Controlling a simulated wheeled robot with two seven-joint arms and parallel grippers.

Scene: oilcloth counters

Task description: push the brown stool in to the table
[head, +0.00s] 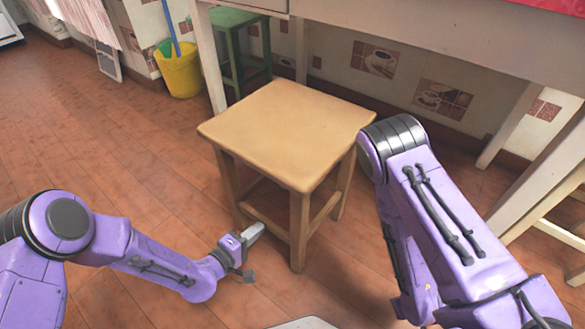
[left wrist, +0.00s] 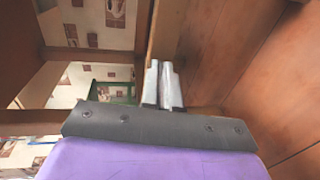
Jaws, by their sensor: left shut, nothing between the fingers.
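The brown stool (head: 288,133) stands upright on the tiled floor in the middle of the head view, with a square light-wood seat and wooden legs. The table (head: 430,50) is behind it and to its right, with a pale apron and legs. The stool's far part is close to the table's left leg. My left gripper (head: 254,232) is shut and empty, low beside the stool's near legs. In the left wrist view its fingers (left wrist: 164,84) are together in front of a wooden part of the stool (left wrist: 165,35). My right arm reaches in from the right; its gripper is hidden.
A green stool (head: 242,45) stands behind, beside a yellow bucket (head: 182,72) with a blue handle. Another wooden piece of furniture (head: 560,200) is at the right edge. The tiled floor at the left is clear.

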